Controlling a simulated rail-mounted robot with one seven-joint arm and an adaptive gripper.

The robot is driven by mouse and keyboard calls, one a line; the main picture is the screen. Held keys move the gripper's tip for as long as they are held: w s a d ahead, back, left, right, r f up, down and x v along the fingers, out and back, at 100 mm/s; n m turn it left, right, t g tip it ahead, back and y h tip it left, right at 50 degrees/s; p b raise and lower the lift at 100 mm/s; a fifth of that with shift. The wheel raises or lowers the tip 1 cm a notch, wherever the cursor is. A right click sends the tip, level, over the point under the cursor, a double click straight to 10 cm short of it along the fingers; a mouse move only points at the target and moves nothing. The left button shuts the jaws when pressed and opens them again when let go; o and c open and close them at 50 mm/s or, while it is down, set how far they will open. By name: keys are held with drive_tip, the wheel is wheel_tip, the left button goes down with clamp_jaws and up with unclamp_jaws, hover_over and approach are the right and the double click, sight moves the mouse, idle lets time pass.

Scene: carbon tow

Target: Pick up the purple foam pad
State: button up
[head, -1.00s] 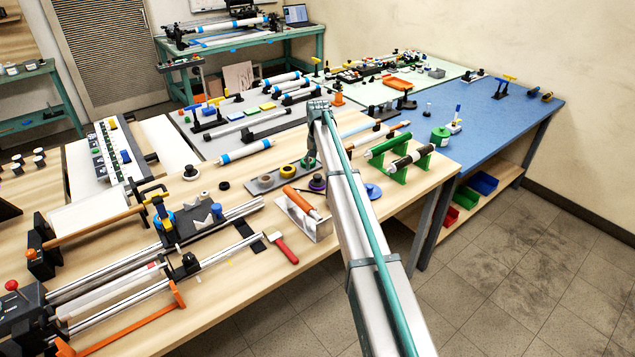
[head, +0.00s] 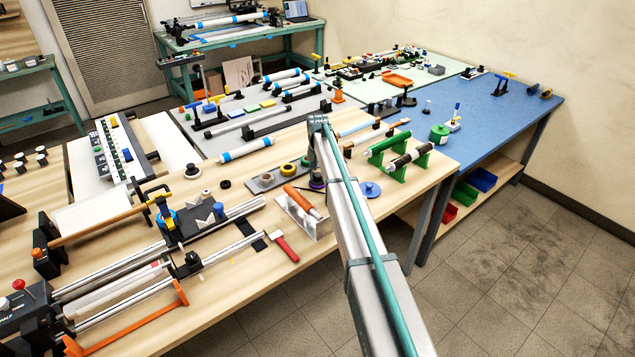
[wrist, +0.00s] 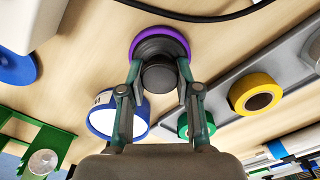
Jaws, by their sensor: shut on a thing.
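The purple foam pad (wrist: 160,30) is a round disc with a black knob on top, at the top middle of the wrist view. My gripper (wrist: 160,72) is shut on the black knob, one finger on each side. In the head view the purple pad (head: 317,184) shows only as a small purple edge beside my arm. My arm hides most of it and the fingers there. I cannot tell whether the pad touches the bench.
A grey tray with a yellow roll (wrist: 257,94) and a green roll (wrist: 196,127) lies close by. A white, blue-rimmed round thing (wrist: 118,115) is near my fingers. A blue disc (head: 370,190), green roller stands (head: 388,165) and an orange-handled tool (head: 300,198) stand around.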

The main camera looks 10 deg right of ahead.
drive_tip(key=shift+c, duration=0.2)
drive_tip(key=shift+r+b, duration=0.35)
drive_tip(key=shift+r, duration=0.45)
drive_tip(key=s+a+r+b, duration=0.3)
drive_tip(key=s+r+b, duration=0.2)
drive_tip(key=s+r, duration=0.6)
drive_tip(key=shift+s+a+r+b, duration=0.2)
drive_tip(key=shift+s+a+b, duration=0.15)
drive_tip(key=shift+s, duration=0.9)
